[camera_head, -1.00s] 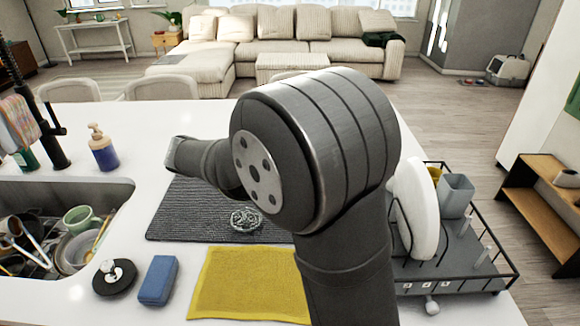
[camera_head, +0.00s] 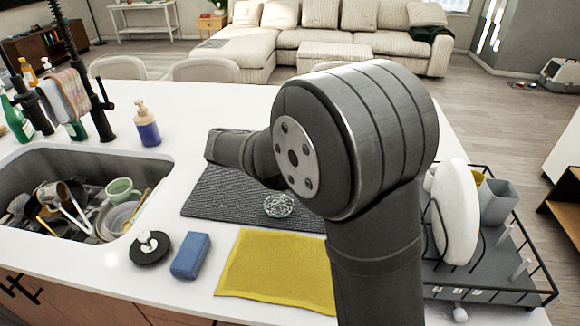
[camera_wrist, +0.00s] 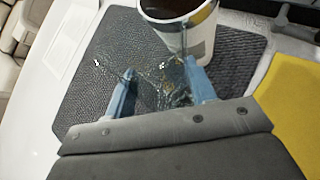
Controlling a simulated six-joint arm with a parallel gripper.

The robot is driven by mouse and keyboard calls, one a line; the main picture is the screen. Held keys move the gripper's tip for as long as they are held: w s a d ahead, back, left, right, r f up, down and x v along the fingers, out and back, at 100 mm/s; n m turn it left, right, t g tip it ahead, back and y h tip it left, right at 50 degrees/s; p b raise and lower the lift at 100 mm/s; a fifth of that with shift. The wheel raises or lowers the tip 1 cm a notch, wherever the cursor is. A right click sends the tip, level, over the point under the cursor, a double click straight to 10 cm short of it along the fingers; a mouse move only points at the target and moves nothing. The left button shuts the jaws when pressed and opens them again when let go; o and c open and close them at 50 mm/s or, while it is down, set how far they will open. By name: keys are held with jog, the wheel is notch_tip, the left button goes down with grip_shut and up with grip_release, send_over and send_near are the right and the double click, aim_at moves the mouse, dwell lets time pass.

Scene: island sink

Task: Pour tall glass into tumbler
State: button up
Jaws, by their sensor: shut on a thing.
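My gripper (camera_wrist: 160,91) shows in the wrist view with two blue fingers, shut on a clear, patterned glass that I take as the tall glass (camera_wrist: 148,92). Its outline is faint against the dark mat. Just beyond the fingers, at the top of the wrist view, is a pale-walled round vessel with a dark inside, probably the tumbler (camera_wrist: 200,42). Its top is cut off by the picture edge. I cannot tell whether the two touch or whether liquid is flowing.
A ribbed dark mat (camera_head: 225,199) lies behind a yellow cloth (camera_head: 272,272). A glassy or wiry clump (camera_head: 279,206) is on the mat. A blue sponge (camera_head: 190,256), a soap bottle (camera_head: 146,128) and the full sink (camera_head: 25,166) are left; a dish rack (camera_head: 500,262) is right.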

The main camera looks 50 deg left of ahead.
jog(key=w+r+g+y, duration=0.1)
jog(key=r, duration=0.2)
jog(key=w+r+m+g+y, duration=0.1)
jog(key=r+g+y, duration=0.1)
jog(key=r, duration=0.1)
jog(key=w+r+m+g+y, duration=0.1)
jog(key=r+g, duration=0.1)
jog(key=r, duration=0.1)
jog(key=shift+d, duration=0.1)
jog(key=shift+w+r+m+g+y, duration=0.3)
jog(key=shift+r+g+y, duration=0.15)
jog(key=shift+r, duration=0.25)
jog(key=r+g+y, duration=0.1)
jog(key=r+m+g+y, duration=0.1)
jog(key=r+g+y, duration=0.1)
jog(key=shift+w+d+m+y, duration=0.15)
jog(key=shift+d+m+y, duration=0.1)
jog(key=shift+m+y, duration=0.15)
jog(key=shift+w+d+r+m+g+y, duration=0.2)
jog(key=shift+r+m+g+y, duration=0.2)
jog(key=shift+y, duration=0.2)
jog(key=shift+w+d+r+m+g+y, duration=0.25)
jog(key=shift+r+g+y, duration=0.25)
jog(key=shift+y, duration=0.15)
jog(key=shift+w+d+r+m+g+y, duration=0.2)
jog(key=shift+r+m+g+y, duration=0.2)
jog(key=shift+y, duration=0.2)
